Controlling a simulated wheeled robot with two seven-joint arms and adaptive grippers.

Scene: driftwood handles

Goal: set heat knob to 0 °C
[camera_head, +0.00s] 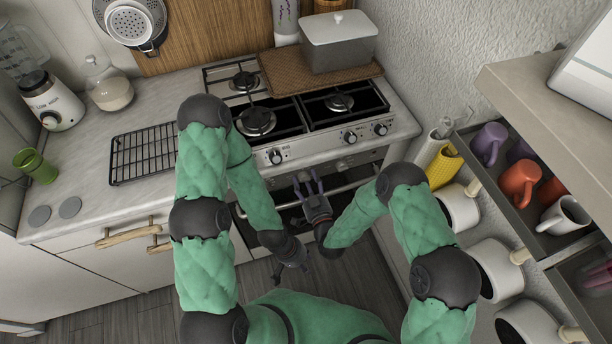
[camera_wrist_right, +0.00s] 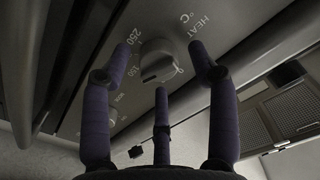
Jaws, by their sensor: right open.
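In the right wrist view the heat knob (camera_wrist_right: 160,63) is a pale round knob on the grey panel, with "HEAT", "°C", "250", "150" and "0" printed around it. A dark mark shows on its lower-left edge; I cannot tell exactly which value it points at. My right gripper (camera_wrist_right: 163,60) is open, its purple fingers on either side of the knob in that view and a third below; contact is not clear. In the head view the right gripper (camera_head: 309,184) is in front of the oven. My left gripper (camera_head: 292,262) hangs lower, small and dark, its fingers unclear.
The stove has several hob knobs (camera_head: 276,157) on its front and an oven handle (camera_head: 345,187) below. A grey pot (camera_head: 340,45) stands on a woven mat (camera_head: 280,75). An open drawer with mugs (camera_head: 519,181) is at the right. The floor (camera_head: 120,318) at lower left is clear.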

